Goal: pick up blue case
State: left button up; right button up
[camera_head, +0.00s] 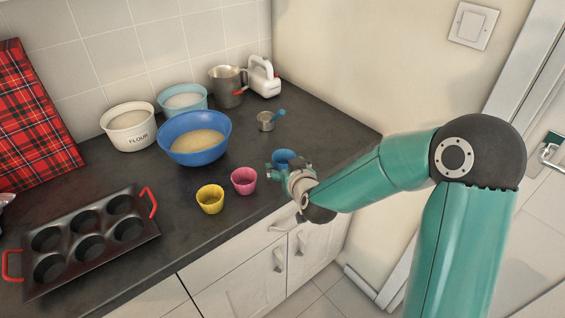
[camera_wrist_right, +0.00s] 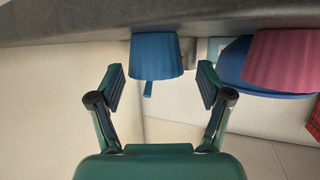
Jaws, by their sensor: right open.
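The blue case (camera_head: 284,156) is a small fluted baking cup on the dark counter near its front edge, partly hidden by my right gripper in the head view. My right gripper (camera_head: 280,168) is at the case. In the right wrist view, which shows the scene upside down, the blue case (camera_wrist_right: 156,56) lies in line with the gap between the open fingers (camera_wrist_right: 162,86). The fingertips are to either side of its line, with visible gaps and no clear contact. My left gripper is not in view.
A pink case (camera_head: 243,181) and a yellow case (camera_head: 210,199) stand left of the blue one. A blue bowl (camera_head: 194,148), a measuring cup (camera_head: 265,122) and a hand mixer (camera_head: 263,77) are behind. A muffin tin (camera_head: 88,240) lies left. A wall rises to the right.

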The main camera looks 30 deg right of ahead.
aim_at(281, 157)
jog(key=shift+w+d+f, duration=0.2)
jog(key=shift+w+f, duration=0.05)
jog(key=shift+w, duration=0.3)
jog(key=shift+w+d+f+p, duration=0.1)
jog(key=shift+w+d+p, duration=0.2)
jog(key=shift+w, duration=0.2)
jog(key=p+x, duration=0.1)
jog(key=x, duration=0.3)
jog(key=shift+d, duration=0.1)
jog(key=shift+c, duration=0.2)
jog(key=c, duration=0.7)
